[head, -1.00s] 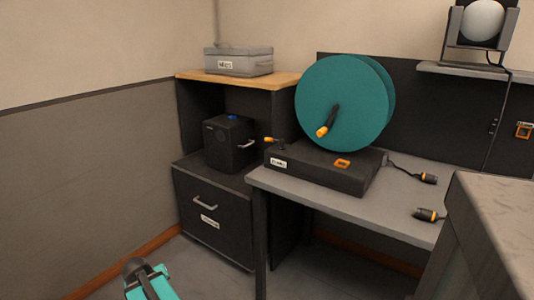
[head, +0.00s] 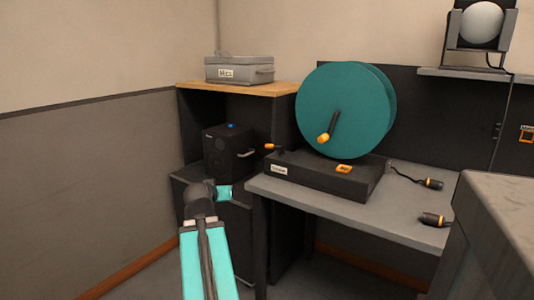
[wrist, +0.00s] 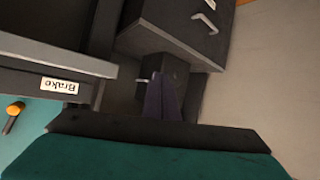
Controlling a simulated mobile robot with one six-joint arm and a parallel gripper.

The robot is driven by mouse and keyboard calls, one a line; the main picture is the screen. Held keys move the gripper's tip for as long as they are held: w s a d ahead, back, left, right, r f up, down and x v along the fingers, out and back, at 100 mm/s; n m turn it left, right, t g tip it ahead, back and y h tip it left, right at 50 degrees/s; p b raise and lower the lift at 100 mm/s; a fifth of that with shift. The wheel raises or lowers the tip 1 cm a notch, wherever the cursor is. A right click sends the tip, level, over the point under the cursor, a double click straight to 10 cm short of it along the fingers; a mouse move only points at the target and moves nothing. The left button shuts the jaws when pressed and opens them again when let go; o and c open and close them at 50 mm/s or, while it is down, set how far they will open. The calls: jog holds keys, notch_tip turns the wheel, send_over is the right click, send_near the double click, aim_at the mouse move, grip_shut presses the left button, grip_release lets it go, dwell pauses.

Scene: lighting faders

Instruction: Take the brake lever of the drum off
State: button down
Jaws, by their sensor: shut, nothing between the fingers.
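The teal drum (head: 345,105) stands on a dark base (head: 322,180) on the grey table, with an orange-handled crank (head: 328,130) on its face. The brake lever (head: 271,146), small with an orange tip, sticks out to the left at the base's left end, above a white label. In the wrist view, upside down, that label (wrist: 60,85) reads "Brake"; I cannot make out the lever there. My gripper (head: 225,191) is left of the table, lower than the lever and apart from it. Its dark fingers (wrist: 163,98) are shut and empty in the wrist view.
A black speaker-like box (head: 228,150) stands on the drawer cabinet behind my gripper. A grey case (head: 240,69) lies on the wooden shelf above. Two orange-ended connectors (head: 432,219) lie on the table's right. A pale block (head: 505,225) fills the right foreground.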

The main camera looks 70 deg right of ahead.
jog(key=s+d+r+m+g+h+b, duration=0.1)
jog(key=s+d+r+m+h+b, duration=0.1)
jog(key=s+r, duration=1.1)
jog(key=shift+d+r+m+g+h, duration=0.3)
jog(key=shift+d+r+m+h, duration=0.2)
jog(key=shift+d+r+h, duration=0.45)
jog(key=shift+d+f+p, duration=0.15)
jog(key=shift+d+p, duration=0.25)
jog(key=shift+p, duration=0.25)
jog(key=p, duration=0.8)
send_near(269, 147)
jog(key=shift+s+a+r, duration=0.1)
jog(key=shift+a+r, duration=0.15)
jog(key=shift+a, duration=0.25)
jog(key=shift+a+r, duration=0.3)
jog(key=shift+a, duration=0.15)
jog(key=d+p, duration=0.1)
jog(key=p, duration=0.3)
jog(key=shift+d+p, duration=0.1)
jog(key=shift+p, duration=0.25)
jog(key=d+p, duration=0.1)
jog(key=p, duration=0.6)
jog(key=shift+f, duration=0.3)
jog(key=shift+p+x, duration=0.4)
jog(key=shift+x, duration=2.8)
